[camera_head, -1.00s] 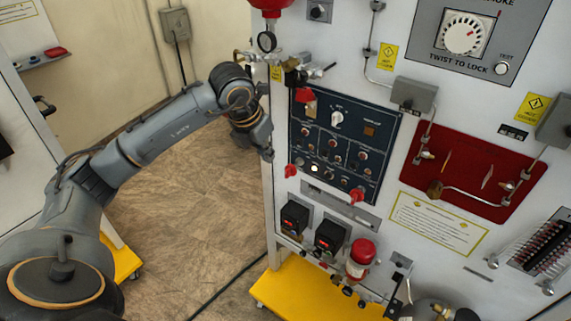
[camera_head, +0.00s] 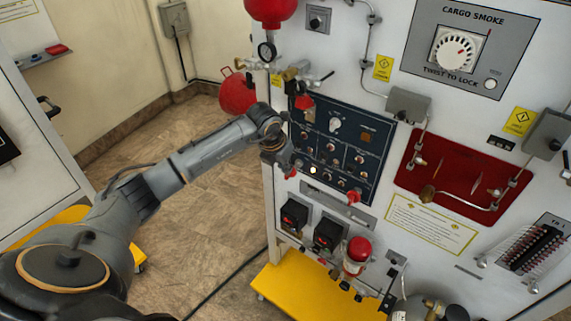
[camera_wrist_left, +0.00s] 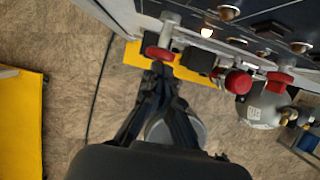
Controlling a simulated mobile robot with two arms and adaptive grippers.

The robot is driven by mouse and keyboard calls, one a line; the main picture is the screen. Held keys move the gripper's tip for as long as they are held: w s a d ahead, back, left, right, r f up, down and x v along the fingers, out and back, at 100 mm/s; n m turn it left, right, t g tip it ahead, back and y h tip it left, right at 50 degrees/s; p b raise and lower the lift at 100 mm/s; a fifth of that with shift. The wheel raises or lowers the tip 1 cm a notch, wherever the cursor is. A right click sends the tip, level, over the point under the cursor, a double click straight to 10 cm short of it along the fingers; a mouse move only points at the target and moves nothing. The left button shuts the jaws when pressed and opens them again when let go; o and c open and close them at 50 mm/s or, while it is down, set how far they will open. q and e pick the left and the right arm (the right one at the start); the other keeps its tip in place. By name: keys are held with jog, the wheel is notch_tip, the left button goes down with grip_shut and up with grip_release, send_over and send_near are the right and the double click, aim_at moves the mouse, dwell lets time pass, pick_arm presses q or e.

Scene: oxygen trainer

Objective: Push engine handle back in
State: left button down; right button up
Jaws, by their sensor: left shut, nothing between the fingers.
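Two red engine handles stick out from the lower edge of the dark blue panel (camera_head: 345,150). The left handle (camera_head: 291,172) also shows in the left wrist view (camera_wrist_left: 160,53), on a pale stem. The right handle (camera_head: 353,196) also shows in the left wrist view (camera_wrist_left: 281,77). My left gripper (camera_head: 287,166) is at the panel's left edge, close to the left handle. In the left wrist view its shut, empty fingers (camera_wrist_left: 161,70) lie just below that handle in the picture; whether they touch it is unclear. My right gripper is out of view.
Below the panel are two black boxes with red displays (camera_head: 294,214) and a red-capped valve (camera_head: 357,250). A yellow base (camera_head: 310,289) juts out at floor level. Fittings and a gauge (camera_head: 267,51) project above my left wrist. Open floor (camera_head: 210,225) lies left of the trainer.

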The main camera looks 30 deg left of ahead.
pick_arm(q)
jog(key=shift+w+d+f+b, duration=0.1)
jog(key=shift+w+f+b, duration=0.05)
jog(key=shift+w+b, duration=1)
jog(key=shift+w, duration=0.25)
jog(key=shift+s, duration=0.1)
